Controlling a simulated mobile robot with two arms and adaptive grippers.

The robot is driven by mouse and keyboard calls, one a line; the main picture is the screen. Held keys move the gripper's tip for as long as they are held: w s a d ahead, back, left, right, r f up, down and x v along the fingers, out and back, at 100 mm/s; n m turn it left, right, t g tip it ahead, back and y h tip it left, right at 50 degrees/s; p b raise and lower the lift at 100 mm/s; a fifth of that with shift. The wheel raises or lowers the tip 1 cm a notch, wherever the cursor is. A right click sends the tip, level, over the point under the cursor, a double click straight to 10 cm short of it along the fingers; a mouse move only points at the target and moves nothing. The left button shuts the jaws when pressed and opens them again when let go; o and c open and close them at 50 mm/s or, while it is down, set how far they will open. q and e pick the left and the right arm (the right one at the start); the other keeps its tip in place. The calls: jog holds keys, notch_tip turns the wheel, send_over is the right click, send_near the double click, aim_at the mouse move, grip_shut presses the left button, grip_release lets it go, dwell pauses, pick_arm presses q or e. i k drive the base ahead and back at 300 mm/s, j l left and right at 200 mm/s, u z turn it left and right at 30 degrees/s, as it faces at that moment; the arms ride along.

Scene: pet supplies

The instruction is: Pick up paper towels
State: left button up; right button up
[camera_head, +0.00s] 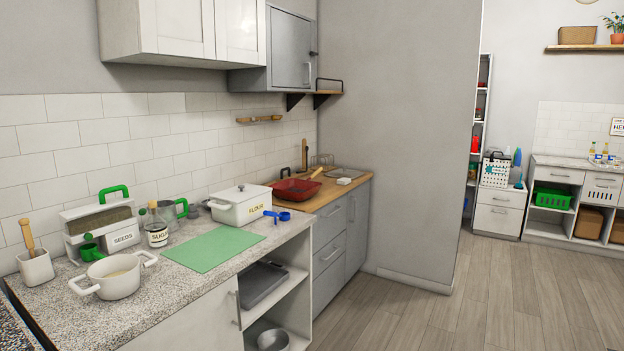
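I cannot make out any paper towels in the head view. Neither of my grippers is in view. Small items on the far cabinets and in the tall red-and-white shelf (478,135) are too small to identify.
A grey wall (400,130) stands mid-view. The wood floor (490,300) at right is clear.

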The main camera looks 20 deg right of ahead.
aim_at(344, 181)
jog(key=i+l, duration=0.6)
jog(key=i+l+z, duration=0.15)
jog(key=i+l, duration=0.95)
jog(key=i, duration=0.2)
jog(key=i+l+z, duration=0.1)
jog(key=i+l, duration=0.45)
jog(key=i+l+u, duration=0.2)
jog(key=u, duration=0.25)
jog(key=i+l+u, duration=0.1)
jog(key=l+u, duration=0.35)
jog(key=j, duration=0.1)
